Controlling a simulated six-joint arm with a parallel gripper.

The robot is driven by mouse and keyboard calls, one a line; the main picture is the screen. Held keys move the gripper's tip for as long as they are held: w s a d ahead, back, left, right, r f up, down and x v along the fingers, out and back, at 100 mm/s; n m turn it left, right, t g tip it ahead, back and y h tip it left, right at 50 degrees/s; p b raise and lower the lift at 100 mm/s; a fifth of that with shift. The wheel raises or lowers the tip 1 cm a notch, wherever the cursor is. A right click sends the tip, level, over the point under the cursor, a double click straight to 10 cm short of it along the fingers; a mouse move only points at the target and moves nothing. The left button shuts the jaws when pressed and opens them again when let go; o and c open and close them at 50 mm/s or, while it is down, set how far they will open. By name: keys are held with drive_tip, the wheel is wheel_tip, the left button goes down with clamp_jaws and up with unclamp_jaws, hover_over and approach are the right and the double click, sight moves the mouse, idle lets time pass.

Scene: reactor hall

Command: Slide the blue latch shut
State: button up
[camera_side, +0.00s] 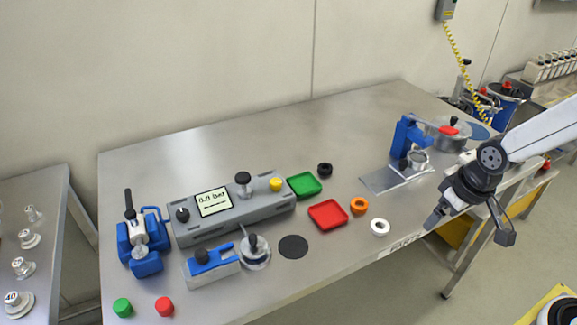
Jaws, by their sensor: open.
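The blue latch (208,261) is on a grey block near the front left of the steel table. A dark knob stands on the latch, toward its left part. Whether its bolt is slid open or shut is too small to tell. My gripper (470,222) is at the right, near the table's front right edge, far from the latch. It is open and empty, and its fingers point down.
A grey panel (232,214) with a display stands behind the latch. A lidded metal piece (256,253) is just right of it. A blue clamp (141,240) is left. Red (328,214) and green (304,185) trays and rings lie mid-table.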

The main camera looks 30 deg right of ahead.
drive_tip(key=c, duration=0.4)
drive_tip(key=w+a+r+n+g+y, duration=0.1)
drive_tip(key=w+a+r+n+y, duration=0.15)
drive_tip(key=w+a+n, duration=1.05)
drive_tip(key=w+a+n+g, duration=0.1)
drive_tip(key=a+n, duration=0.1)
drive_tip(key=a, duration=0.7)
drive_tip(key=w+a+n+g+y, duration=0.1)
drive_tip(key=w+a+n, duration=0.1)
drive_tip(key=a, duration=0.7)
drive_tip(key=w+a+n+y, duration=0.1)
drive_tip(key=a+n, duration=0.3)
drive_tip(key=a, duration=0.5)
drive_tip(key=shift+w+g, duration=0.4)
drive_tip(key=shift+w, duration=0.2)
drive_tip(key=shift+a+f, duration=0.1)
drive_tip(key=shift+f, duration=0.1)
